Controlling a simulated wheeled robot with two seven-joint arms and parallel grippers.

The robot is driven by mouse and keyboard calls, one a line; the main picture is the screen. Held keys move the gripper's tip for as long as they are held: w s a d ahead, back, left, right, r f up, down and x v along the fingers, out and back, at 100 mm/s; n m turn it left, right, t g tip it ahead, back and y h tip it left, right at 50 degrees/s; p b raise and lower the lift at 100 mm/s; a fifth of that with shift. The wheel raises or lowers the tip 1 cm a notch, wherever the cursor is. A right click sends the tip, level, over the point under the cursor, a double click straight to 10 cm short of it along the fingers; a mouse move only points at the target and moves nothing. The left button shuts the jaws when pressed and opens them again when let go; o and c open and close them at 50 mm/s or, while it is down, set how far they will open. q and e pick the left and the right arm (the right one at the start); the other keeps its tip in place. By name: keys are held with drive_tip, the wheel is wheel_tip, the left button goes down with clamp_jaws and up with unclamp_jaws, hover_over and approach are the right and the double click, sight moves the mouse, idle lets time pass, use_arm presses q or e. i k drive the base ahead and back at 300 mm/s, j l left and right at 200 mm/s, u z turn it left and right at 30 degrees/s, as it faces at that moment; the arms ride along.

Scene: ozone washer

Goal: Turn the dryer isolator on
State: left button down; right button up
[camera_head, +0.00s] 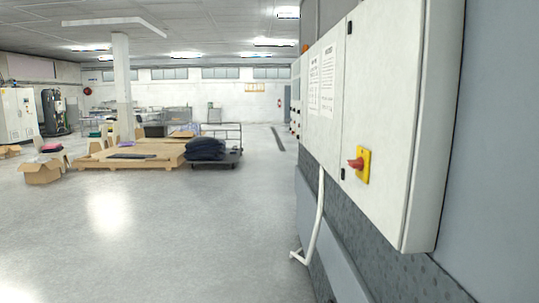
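A red rotary isolator handle (355,163) on a yellow plate (364,166) is on the front of a pale grey electrical cabinet (385,100) at the right. I cannot read any label on the switch, so I cannot tell whether it is the dryer isolator or which position it marks. The handle sticks out to the left from the plate. Neither of my grippers is in view, and nothing touches the handle.
A white conduit (318,215) runs down below the cabinet to the floor. Paper notices (328,78) hang on the cabinet. Wooden pallets (130,158), a cart with dark fabric (208,150) and a cardboard box (42,172) stand farther back.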

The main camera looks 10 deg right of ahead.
sight(358, 164)
drive_tip(key=i+j+u, duration=0.2)
drive_tip(key=i, duration=1.4)
drive_tip(key=i+z, duration=0.4)
drive_tip(key=i+j+z, duration=0.15)
drive_tip(key=z, duration=0.25)
drive_tip(key=i+j+z, duration=0.2)
drive_tip(key=z, duration=0.2)
drive_tip(key=i+j, duration=0.05)
drive_tip(key=i, duration=0.05)
